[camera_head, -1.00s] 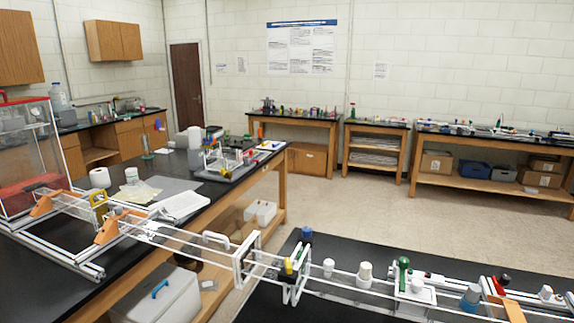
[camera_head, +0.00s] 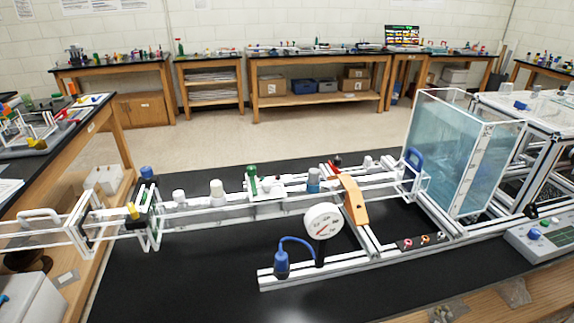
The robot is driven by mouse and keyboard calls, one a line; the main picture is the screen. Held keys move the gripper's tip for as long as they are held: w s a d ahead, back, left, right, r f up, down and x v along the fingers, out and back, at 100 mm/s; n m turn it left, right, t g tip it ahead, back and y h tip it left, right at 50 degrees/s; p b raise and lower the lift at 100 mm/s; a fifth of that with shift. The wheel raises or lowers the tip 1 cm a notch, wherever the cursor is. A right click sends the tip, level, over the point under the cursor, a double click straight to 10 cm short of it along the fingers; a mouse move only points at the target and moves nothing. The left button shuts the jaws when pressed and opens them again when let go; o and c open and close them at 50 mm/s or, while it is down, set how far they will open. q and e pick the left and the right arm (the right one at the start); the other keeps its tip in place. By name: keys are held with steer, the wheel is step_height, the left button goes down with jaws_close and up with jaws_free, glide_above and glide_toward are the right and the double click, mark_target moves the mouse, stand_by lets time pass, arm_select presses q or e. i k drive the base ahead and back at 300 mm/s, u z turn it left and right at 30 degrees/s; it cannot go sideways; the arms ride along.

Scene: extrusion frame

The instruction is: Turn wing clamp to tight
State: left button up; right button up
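A white extrusion frame (camera_head: 330,272) stands on the black bench, with long white rails (camera_head: 195,209) running left from it. An orange bracket (camera_head: 354,199) rises over the frame beside a round white dial gauge (camera_head: 323,221). A green-topped knob (camera_head: 252,172) and a red part (camera_head: 332,168) sit along the rails. A small yellow part (camera_head: 133,211) stands by the left rail joint. I cannot tell which of these small parts is the wing clamp, or whether it is tight. Neither of my grippers is in view.
A clear water tank (camera_head: 462,160) stands right of the frame. A blue bulb (camera_head: 282,263) with a hose is near the gauge. A grey control box (camera_head: 540,242) sits at the right edge. The front left of the black bench (camera_head: 170,290) is clear.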

mark_target(135, 215)
steer(key=u, duration=1.25)
